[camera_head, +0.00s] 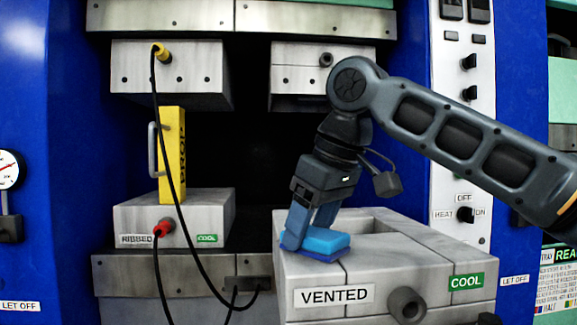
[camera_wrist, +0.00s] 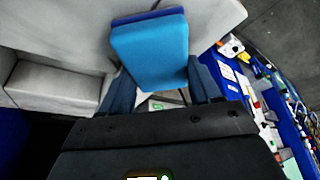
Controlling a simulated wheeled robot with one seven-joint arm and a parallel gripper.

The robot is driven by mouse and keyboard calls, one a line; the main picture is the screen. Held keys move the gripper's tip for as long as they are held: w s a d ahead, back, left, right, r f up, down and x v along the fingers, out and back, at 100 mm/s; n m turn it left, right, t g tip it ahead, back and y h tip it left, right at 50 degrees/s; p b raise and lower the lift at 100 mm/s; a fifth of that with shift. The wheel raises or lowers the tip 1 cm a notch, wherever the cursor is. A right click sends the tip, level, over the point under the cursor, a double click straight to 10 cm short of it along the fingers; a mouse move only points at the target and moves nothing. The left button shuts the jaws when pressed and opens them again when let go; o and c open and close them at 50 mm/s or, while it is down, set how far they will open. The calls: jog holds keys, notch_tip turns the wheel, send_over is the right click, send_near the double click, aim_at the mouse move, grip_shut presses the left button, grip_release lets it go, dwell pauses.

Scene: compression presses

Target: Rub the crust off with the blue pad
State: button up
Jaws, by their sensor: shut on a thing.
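The blue pad (camera_head: 322,241) is light blue with a darker blue underside. My gripper (camera_head: 303,243) is shut on it, fingers pointing down. The pad is at the top of the grey mould block labelled VENTED (camera_head: 292,268), over its front left rim beside the square opening. In the wrist view the pad (camera_wrist: 150,52) lies between the two fingers (camera_wrist: 160,92). Whether the pad touches the rim is hard to tell. I cannot make out any crust; the pad and fingers cover part of the rim.
A yellow prop (camera_head: 172,155) stands on the block labelled RIBBED (camera_head: 128,212) at left. Black cables (camera_head: 185,235) hang in front of it. Upper press blocks (camera_head: 170,75) hang above. A control panel (camera_head: 462,130) is behind my arm at right.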

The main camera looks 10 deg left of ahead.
jog(key=shift+s+r, duration=0.1)
jog(key=shift+r, duration=0.75)
jog(key=shift+w+a+r, duration=0.1)
jog(key=shift+w+r, duration=0.1)
jog(key=shift+s+r+p, duration=0.1)
jog(key=shift+r+p, duration=0.2)
jog(key=shift+r, duration=2.5)
jog(key=shift+w, duration=0.2)
